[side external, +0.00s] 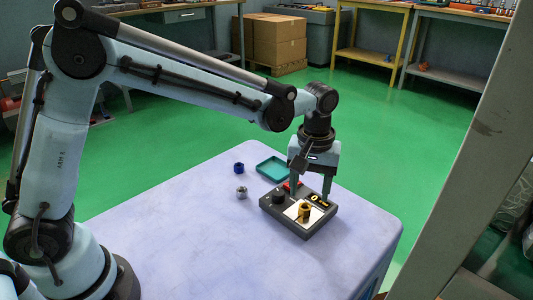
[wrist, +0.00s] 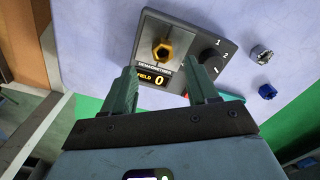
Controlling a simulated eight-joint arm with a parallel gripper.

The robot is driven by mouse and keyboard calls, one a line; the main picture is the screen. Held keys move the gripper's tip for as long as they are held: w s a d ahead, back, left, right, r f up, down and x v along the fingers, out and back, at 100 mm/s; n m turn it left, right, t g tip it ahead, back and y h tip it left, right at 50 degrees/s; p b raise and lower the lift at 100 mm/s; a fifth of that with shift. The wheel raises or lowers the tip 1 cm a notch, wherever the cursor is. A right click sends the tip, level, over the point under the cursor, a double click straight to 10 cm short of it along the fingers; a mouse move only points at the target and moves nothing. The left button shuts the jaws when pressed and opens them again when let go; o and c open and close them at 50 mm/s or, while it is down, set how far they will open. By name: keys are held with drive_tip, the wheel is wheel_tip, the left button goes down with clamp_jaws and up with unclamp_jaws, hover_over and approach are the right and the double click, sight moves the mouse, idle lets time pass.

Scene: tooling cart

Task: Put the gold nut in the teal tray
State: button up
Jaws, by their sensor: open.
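The gold nut (side external: 305,212) sits on a pale plate on top of a dark demagnetizer box (side external: 283,221). It also shows in the wrist view (wrist: 163,52), at the top centre on the same box (wrist: 203,27). My gripper (side external: 309,195) is open and empty above the box, fingers pointing down. In the wrist view the nut shows beyond the gap between my two fingertips (wrist: 162,75), not between the fingers. The teal tray (side external: 273,168) lies on the table behind the box and looks empty. In the wrist view my right finger hides most of it.
A blue nut (side external: 239,168) and a silver nut (side external: 242,192) stand on the table left of the box. The box has a black knob (side external: 279,196) and a lit display reading 0 (wrist: 158,81). The table (side external: 180,225) is clear at the front left.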

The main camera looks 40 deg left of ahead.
sight(305, 205)
drive_tip(key=shift+s+a+f, duration=0.1)
drive_tip(key=shift+f, duration=1)
drive_tip(key=shift+s+a+f, duration=0.1)
drive_tip(key=shift+f, duration=0.95)
clamp_jaws()
